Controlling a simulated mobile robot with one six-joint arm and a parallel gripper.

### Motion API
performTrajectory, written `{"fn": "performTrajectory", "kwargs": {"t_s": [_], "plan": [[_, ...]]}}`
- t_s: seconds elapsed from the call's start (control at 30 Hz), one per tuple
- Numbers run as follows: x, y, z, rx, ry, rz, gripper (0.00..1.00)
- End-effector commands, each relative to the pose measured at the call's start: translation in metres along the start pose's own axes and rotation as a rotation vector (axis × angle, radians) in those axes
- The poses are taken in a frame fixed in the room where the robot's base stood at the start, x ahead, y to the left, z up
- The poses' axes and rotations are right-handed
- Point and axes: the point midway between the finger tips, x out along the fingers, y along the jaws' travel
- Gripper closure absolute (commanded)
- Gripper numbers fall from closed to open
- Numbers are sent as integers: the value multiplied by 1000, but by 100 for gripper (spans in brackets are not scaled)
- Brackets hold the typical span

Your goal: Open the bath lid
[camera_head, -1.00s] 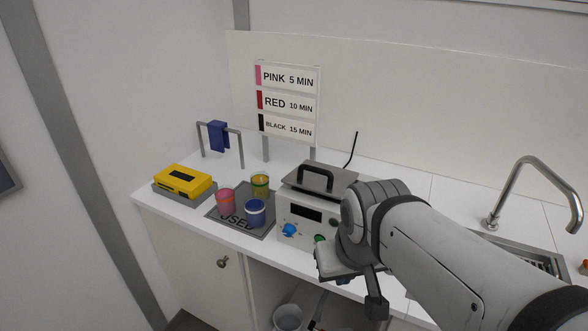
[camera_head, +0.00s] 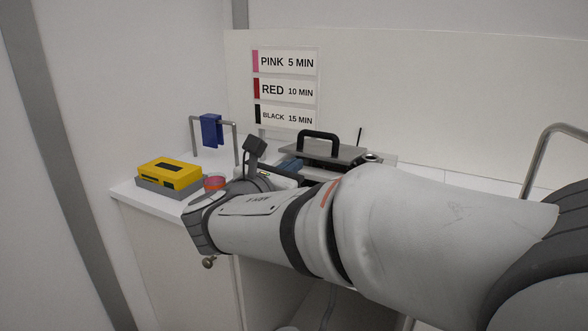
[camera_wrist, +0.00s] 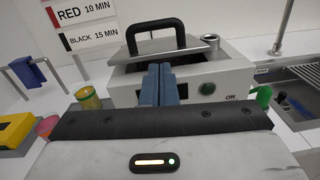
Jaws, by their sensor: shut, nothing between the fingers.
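In the head view my gripper (camera_head: 291,163) is at the left of the lid (camera_head: 343,153). I cannot tell whether the fingertips touch the bath. My arm hides most of the bath's front.
Left of the bath are a yellow box (camera_head: 169,172), a pink jar (camera_head: 215,182) and a blue cloth on a rail (camera_head: 210,130). A yellow-green jar (camera_wrist: 87,98) shows in the wrist view. A metal cylinder (camera_wrist: 210,43) stands at the lid's right. A tap (camera_head: 536,165) and sink lie right.

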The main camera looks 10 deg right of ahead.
Motion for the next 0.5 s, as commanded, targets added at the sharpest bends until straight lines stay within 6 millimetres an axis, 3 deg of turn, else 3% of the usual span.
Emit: {"fn": "performTrajectory", "kwargs": {"t_s": [0.17,0.5], "plan": [[2,14,3,-50,-52,33,100],[58,15,6,-50,-50,30,100]]}}
